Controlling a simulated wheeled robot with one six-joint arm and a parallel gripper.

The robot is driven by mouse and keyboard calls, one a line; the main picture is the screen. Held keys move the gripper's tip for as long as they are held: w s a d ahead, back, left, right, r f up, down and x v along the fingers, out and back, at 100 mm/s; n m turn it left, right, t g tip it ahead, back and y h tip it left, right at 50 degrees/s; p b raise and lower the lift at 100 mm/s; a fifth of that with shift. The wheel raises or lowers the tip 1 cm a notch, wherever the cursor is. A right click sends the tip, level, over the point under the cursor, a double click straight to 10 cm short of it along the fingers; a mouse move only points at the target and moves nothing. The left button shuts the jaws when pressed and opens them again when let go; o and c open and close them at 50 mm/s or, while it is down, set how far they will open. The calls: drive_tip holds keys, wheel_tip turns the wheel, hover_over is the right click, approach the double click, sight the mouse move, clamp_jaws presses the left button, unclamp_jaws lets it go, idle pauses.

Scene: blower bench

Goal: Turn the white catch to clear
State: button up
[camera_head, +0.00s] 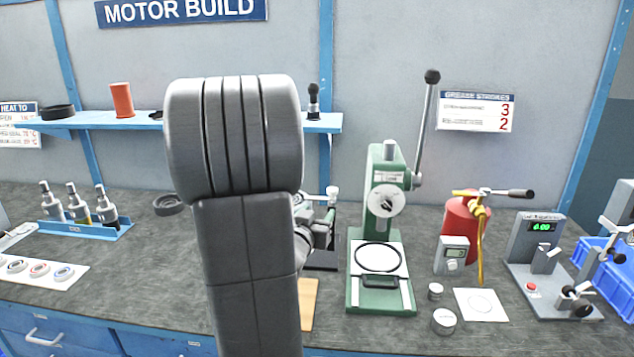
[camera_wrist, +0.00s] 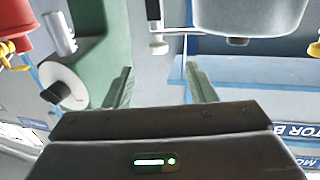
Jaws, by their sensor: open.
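A small white piece (camera_head: 332,194), which looks like the catch, stands just right of my arm in the head view, at the top of a green-and-dark stand. In the wrist view a white fitting (camera_wrist: 157,28) with a grey end lies beyond the fingertips, near the top middle; it may be the same piece. My gripper (camera_wrist: 161,80) is open, with nothing between its two fingers. It does not touch the white fitting, as far as I can tell. In the head view my arm hides most of the gripper and the stand.
A green press (camera_head: 383,230) with a lever and a white dial (camera_head: 387,201) stands right of the arm. The dial also shows in the wrist view (camera_wrist: 72,80). A red grease can (camera_head: 459,226) and a gauge stand (camera_head: 538,240) are farther right. A blue shelf (camera_head: 215,124) runs behind.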

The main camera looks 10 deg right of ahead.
sight(334, 188)
drive_tip(key=shift+h, duration=0.3)
drive_tip(key=x, duration=0.7)
drive_tip(key=p+x, duration=0.1)
drive_tip(key=x, duration=0.6)
drive_tip(key=shift+w+d+r, duration=0.1)
drive_tip(key=shift+w+r, duration=0.15)
drive_tip(key=shift+w, duration=0.05)
clamp_jaws()
